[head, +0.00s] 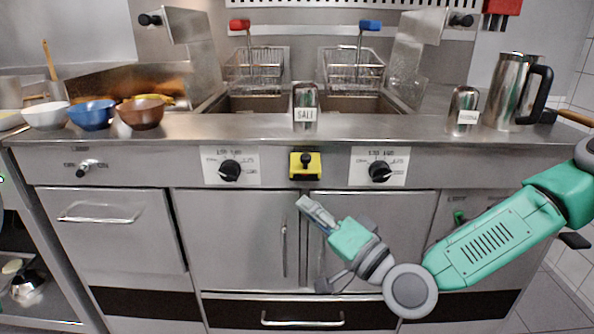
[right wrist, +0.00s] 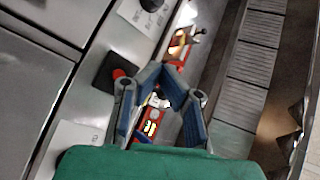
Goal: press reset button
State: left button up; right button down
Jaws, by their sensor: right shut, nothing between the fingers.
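A yellow box with a black knob (head: 305,164) sits mid-panel, between two dials, in the head view. My right gripper (head: 303,201) is below it, in front of the cabinet doors, angled up to the left, apart from the box in the picture. In the right wrist view its fingers (right wrist: 168,72) meet at the tips, with nothing held. I cannot tell which is the reset button. My left gripper is not in view.
A left dial (head: 230,171) and a right dial (head: 380,171) flank the yellow box. A salt shaker (head: 305,95), bowls (head: 142,113) and a steel jug (head: 507,92) stand on the counter. Fryer baskets (head: 255,65) hang behind.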

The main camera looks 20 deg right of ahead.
aim_at(306, 177)
jog(key=shift+r, duration=0.25)
jog(key=shift+w+a, duration=0.1)
jog(key=shift+a, duration=0.05)
jog(key=shift+w+d+b, duration=0.35)
jog(key=shift+w+d, duration=0.05)
jog(key=shift+w, duration=1)
jog(key=shift+w+d+b, duration=0.35)
jog(key=shift+w+d, duration=0.1)
jog(key=shift+w, duration=0.9)
jog(key=shift+w+d+b, duration=0.35)
jog(key=shift+w+d, duration=0.05)
jog(key=shift+w, duration=1)
jog(key=shift+w, duration=0.2)
jog(key=shift+w+d+r, duration=0.1)
jog(key=shift+w+r, duration=0.05)
jog(key=shift+w, duration=0.05)
